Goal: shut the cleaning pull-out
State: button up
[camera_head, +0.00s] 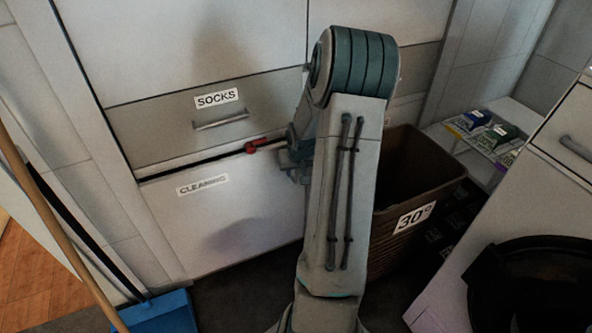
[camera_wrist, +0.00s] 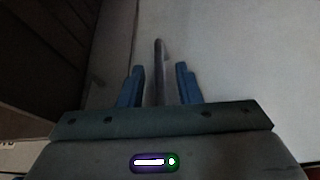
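The cleaning pull-out (camera_head: 225,225) is a pale front with a "CLEANING" label, low in the head view below the grey socks drawer (camera_head: 160,140). A dark gap shows along its top edge, so it stands slightly out. My gripper is mostly hidden behind my arm in the head view, near the pull-out's upper right. In the wrist view my gripper (camera_wrist: 160,85) has its two blue fingers apart, with a thin grey bar (camera_wrist: 159,60), apparently a handle, between them. Clearance shows on both sides of the bar. I cannot tell whether the fingertips touch the front.
A red object (camera_head: 257,146) shows at the pull-out's top gap. A brown basket marked 30° (camera_head: 410,165) stands right of my arm. A blue dustpan (camera_head: 160,313) and a wooden handle (camera_head: 55,230) are at left. A black bin (camera_head: 530,285) is at lower right.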

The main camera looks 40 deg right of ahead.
grip_shut()
jog(key=shift+w+d, duration=0.2)
jog(key=shift+w, duration=0.65)
jog(key=shift+w+d, duration=0.2)
jog(key=shift+w, duration=0.6)
jog(key=shift+r, duration=0.1)
jog(key=shift+w, duration=0.1)
grip_release()
jog(key=shift+p, duration=0.3)
jog(key=p+v, duration=0.5)
jog(key=v, duration=0.8)
jog(key=shift+r, duration=0.3)
